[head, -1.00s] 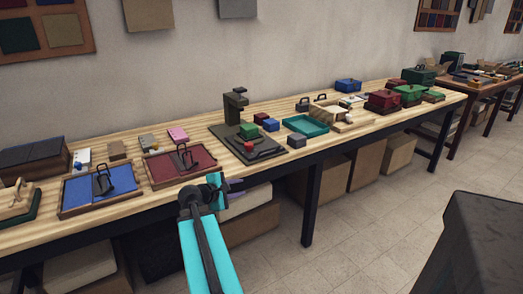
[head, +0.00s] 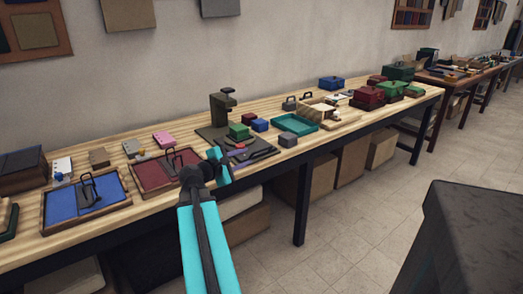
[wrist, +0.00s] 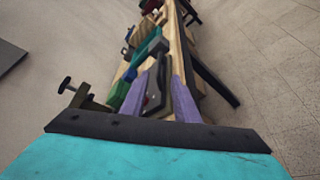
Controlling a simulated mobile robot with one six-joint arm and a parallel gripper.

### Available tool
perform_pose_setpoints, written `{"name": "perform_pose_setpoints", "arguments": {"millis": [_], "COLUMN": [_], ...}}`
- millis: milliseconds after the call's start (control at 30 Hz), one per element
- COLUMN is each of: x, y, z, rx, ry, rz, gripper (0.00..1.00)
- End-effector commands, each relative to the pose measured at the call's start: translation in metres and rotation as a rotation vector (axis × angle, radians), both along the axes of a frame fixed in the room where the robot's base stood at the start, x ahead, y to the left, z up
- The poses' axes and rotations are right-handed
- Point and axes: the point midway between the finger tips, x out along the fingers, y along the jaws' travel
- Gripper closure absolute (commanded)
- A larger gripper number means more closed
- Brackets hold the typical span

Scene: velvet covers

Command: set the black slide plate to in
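The press (head: 222,108) with a dark post stands on the table, and its dark base lies under it. What I take for the black slide plate (head: 262,151) lies flat at the front right of that base, partly hidden by my gripper. In the wrist view a dark plate (wrist: 162,75) shows between my fingers, with a small red piece beside it. My gripper (head: 250,156) has purple fingers spread apart, seen also in the wrist view (wrist: 158,84). It is open at the front of the press. I cannot tell whether the fingers touch the plate.
A green block (head: 239,131) sits on the press base, with a blue block (head: 260,125) behind. A grey block (head: 288,140) and teal tray (head: 296,123) lie to the right. Blue (head: 67,204) and burgundy (head: 150,174) trays lie to the left.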

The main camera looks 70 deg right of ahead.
Motion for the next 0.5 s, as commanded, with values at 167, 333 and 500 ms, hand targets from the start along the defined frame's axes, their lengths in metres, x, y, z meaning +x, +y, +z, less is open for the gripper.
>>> {"name": "perform_pose_setpoints", "arguments": {"millis": [167,333,500], "x": [0.002,-0.002,-0.007], "y": [-0.007,-0.024,-0.045], "z": [-0.002,-0.006,-0.011], "rx": [0.0,0.0,0.001], "ry": [0.0,0.0,0.0], "rz": [0.005,0.005,0.005], "gripper": [0.72,0.72,0.72]}}
